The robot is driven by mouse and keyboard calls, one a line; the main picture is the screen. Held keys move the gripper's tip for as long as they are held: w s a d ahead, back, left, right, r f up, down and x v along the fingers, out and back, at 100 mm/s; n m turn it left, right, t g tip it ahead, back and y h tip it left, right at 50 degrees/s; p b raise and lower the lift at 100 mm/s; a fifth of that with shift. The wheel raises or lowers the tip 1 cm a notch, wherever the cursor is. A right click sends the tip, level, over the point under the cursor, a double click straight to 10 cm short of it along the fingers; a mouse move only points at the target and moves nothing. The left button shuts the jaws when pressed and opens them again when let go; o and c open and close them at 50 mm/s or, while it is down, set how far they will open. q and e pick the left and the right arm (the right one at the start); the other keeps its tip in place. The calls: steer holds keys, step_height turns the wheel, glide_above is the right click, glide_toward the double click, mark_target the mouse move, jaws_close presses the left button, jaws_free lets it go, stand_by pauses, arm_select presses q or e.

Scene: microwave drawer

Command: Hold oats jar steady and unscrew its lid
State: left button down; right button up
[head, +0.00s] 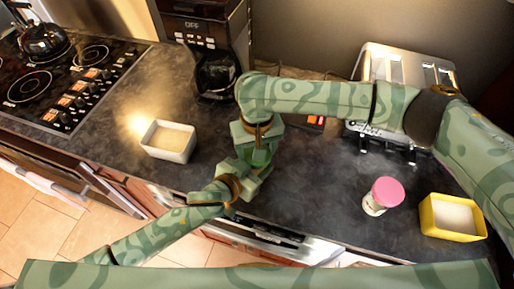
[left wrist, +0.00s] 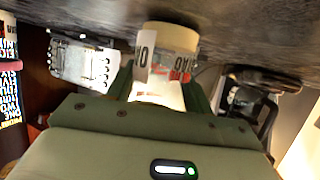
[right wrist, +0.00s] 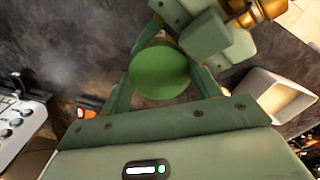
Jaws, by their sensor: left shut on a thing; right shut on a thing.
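The oats jar stands between my two grippers on the dark counter. Its pale, labelled body (left wrist: 165,50) shows in the left wrist view, and its round green lid (right wrist: 160,70) shows in the right wrist view. My left gripper (left wrist: 158,88) is shut on the jar body from the side, with a finger on each side. My right gripper (right wrist: 158,62) is shut on the green lid from above, with its fingers at opposite edges. In the head view the grippers meet near the counter's front edge and mostly hide the jar; a little green (head: 259,157) shows between them.
A white open container (head: 168,140) stands left of the grippers. A pink-lidded jar (head: 382,195) and a yellow open container (head: 452,217) stand to the right. A coffee maker (head: 213,60) and a toaster (head: 405,80) are behind; the stove (head: 60,85) is far left.

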steer(key=o, duration=1)
steer(key=shift+o, duration=0.4)
steer(key=shift+a, duration=0.1)
